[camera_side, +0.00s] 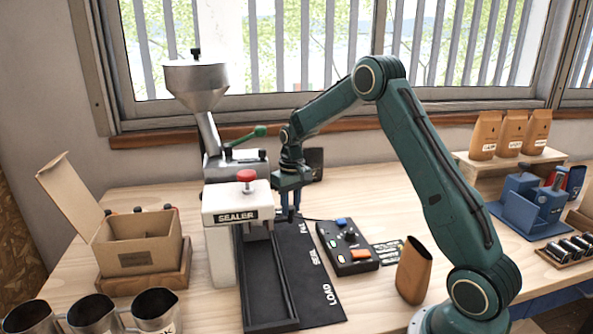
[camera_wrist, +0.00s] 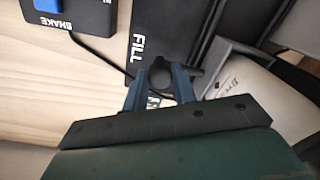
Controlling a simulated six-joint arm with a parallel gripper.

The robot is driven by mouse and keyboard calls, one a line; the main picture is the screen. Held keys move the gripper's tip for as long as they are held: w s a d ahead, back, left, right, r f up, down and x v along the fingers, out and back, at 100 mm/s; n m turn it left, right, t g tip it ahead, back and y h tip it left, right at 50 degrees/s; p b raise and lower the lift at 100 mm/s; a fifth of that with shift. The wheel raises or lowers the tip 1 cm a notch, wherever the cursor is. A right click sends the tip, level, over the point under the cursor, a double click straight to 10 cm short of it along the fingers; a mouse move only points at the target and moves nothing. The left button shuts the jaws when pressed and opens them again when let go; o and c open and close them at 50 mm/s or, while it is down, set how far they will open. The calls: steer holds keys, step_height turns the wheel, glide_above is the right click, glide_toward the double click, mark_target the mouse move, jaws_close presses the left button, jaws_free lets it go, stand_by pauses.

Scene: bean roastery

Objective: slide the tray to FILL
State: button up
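A black track with a raised-sided channel (camera_side: 268,285) runs from the front, past the white sealer (camera_side: 237,205), towards the back. Its flat strip (camera_side: 310,278) carries LOAD and SEAL lettering in the side view; the FILL lettering (camera_wrist: 138,47) is clear in the wrist view. The channel's front stretch is empty. The tray itself is not clearly visible in the side view. My gripper (camera_side: 290,215) points down at the track's far part, right of the sealer. In the wrist view my gripper (camera_wrist: 161,75) has a dark round knob (camera_wrist: 160,70) between its fingertips; contact is unclear.
A brown pouch (camera_side: 413,272) stands near my base. A button box (camera_side: 347,247) lies just right of the track. The hopper machine (camera_side: 197,88) with a green lever (camera_side: 247,136) stands behind the sealer. Metal jugs (camera_side: 92,313) and a cardboard box (camera_side: 138,245) are left.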

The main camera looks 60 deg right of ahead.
steer(key=o, duration=0.4)
steer(key=shift+w+d, duration=0.2)
steer(key=shift+o, duration=0.2)
steer(key=shift+r, duration=0.15)
step_height(320, 180, up, 14)
steer(key=shift+d, duration=0.25)
steer(key=shift+s, duration=0.15)
